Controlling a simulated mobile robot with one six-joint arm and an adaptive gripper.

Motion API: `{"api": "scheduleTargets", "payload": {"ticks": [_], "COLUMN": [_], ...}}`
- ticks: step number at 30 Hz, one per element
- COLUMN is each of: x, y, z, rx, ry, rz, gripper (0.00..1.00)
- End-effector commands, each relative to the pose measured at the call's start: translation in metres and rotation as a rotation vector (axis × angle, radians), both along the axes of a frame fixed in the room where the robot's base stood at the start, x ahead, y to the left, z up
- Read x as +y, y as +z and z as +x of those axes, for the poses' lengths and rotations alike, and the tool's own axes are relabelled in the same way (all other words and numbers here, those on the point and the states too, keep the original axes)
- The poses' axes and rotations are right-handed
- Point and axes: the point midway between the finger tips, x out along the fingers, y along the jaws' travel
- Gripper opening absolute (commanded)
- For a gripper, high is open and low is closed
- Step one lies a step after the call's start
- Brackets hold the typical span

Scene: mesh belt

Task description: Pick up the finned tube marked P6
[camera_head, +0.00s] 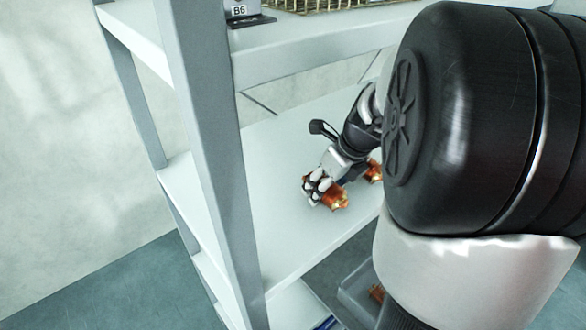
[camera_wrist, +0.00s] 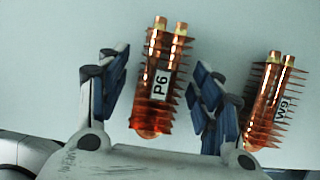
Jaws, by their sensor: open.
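The finned tube marked P6 (camera_wrist: 159,80) is copper-orange with thin fins and a white label, and it lies on the shelf (camera_head: 285,235). In the wrist view it sits between the two spread fingers of my gripper (camera_wrist: 158,88), with a gap visible on both sides. My gripper is open. In the head view my gripper (camera_head: 318,185) is down at the shelf, beside a copper finned piece (camera_head: 335,200) that it partly covers; the label cannot be read there.
A second finned tube (camera_wrist: 272,100) with another label lies just right of my gripper's right finger. A grey shelf post (camera_head: 215,150) stands left of the arm. An upper shelf (camera_head: 310,50) with a B6 tag (camera_head: 239,10) is above. The shelf left of my gripper is clear.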

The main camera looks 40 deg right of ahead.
Motion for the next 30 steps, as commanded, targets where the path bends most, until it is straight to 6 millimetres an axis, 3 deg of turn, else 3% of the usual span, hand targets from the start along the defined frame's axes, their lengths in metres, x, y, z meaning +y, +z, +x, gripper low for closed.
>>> {"api": "scheduleTargets", "payload": {"ticks": [24, 30], "x": [-0.0001, -0.0001], "y": [-0.0047, -0.0047], "z": [-0.0006, -0.0006], "rx": [0.001, 0.001], "ry": [0.0, 0.0], "rz": [0.001, 0.0], "gripper": [0.6, 0.47]}}
